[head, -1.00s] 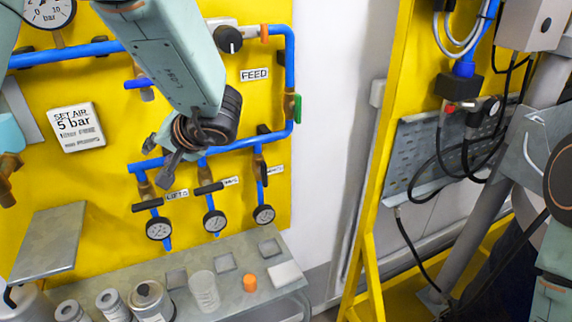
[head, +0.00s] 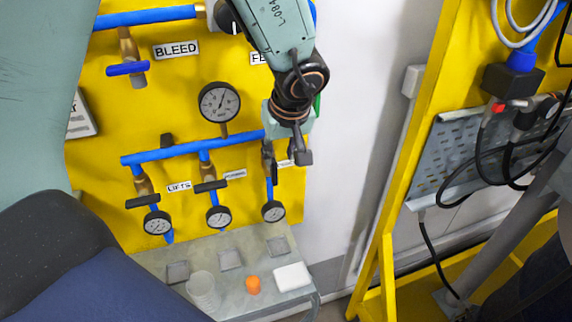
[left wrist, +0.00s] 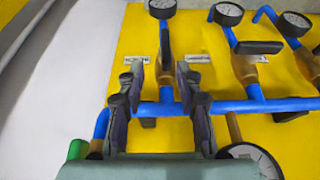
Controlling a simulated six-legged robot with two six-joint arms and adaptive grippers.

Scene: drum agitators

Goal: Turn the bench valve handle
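Three small valves hang from a blue pipe on the yellow panel, each above a gauge. The rightmost valve's black handle (head: 267,163) points along its pipe, vertically; its label is partly hidden by my gripper, so I cannot read it as bench. The left wrist view, upside down, shows this handle (left wrist: 165,48) too. My left gripper (head: 289,156) is at that valve, slightly right of it in the head view. In the left wrist view its two fingers (left wrist: 162,80) are apart, with the handle lined up between and beyond them; contact is not clear. My right gripper is out of view.
The left valve (head: 143,202) and middle valve (head: 211,187) have crosswise handles. A larger gauge (head: 220,101) sits above the pipe. The grey shelf (head: 245,246) below holds a clear cup (head: 203,290), an orange cap (head: 253,285) and a white block (head: 292,276). White wall lies right.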

